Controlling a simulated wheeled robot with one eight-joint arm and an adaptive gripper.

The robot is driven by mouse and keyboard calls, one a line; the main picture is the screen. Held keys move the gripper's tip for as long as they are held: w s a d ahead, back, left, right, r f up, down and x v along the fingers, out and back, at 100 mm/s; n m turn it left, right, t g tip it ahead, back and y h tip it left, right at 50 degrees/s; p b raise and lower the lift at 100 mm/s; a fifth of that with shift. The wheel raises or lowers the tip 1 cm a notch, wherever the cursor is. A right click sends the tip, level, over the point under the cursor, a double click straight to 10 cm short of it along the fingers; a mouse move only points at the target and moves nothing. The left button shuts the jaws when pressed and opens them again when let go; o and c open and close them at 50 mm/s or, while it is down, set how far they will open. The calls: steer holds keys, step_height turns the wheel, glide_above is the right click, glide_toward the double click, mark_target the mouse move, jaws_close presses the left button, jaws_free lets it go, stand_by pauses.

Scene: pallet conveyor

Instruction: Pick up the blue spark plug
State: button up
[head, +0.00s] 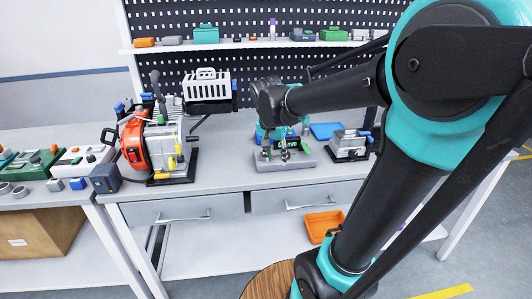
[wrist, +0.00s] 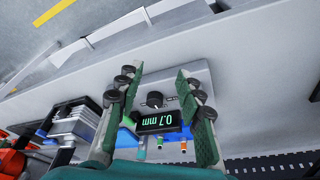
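My gripper (wrist: 159,76) is open in the wrist view, with its two green-padded fingers apart and nothing between the tips. In the head view my gripper (head: 276,154) points down over a grey gauge stand (head: 296,162) on the bench. The stand's display (wrist: 161,121) reads 0.7 mm and has a round black knob (wrist: 154,99) beside it. Small coloured pieces stand in a row by the display: a light-blue one (wrist: 140,153), a green one (wrist: 160,143) and an orange one (wrist: 183,146). They look like spark plugs, but they are too small to be sure. The left finger is close to the light-blue one.
A red-and-grey engine (head: 135,142) stands left on the bench. A grey block fixture (head: 349,143) and a blue tray (head: 326,131) are to the right. A pegboard with a shelf (head: 240,43) closes off the back. The bench front is mostly clear.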

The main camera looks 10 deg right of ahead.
steer(key=w+a+r+m+h, duration=0.1)
steer(key=w+a+r+m, duration=0.25)
steer(key=r, duration=0.35)
steer(key=w+a+r+m+h, duration=0.1)
steer(key=w+a+r+m, duration=0.25)
steer(key=r, duration=0.35)
steer(key=shift+g, duration=0.4)
steer(key=x, duration=1.2)
steer(key=shift+w+a, duration=0.1)
steer(key=shift+w, duration=0.3)
steer(key=x, duration=0.4)
steer(key=shift+w, duration=0.4)
steer(key=shift+f, duration=0.5)
steer(key=shift+c, duration=0.6)
jaws_close()
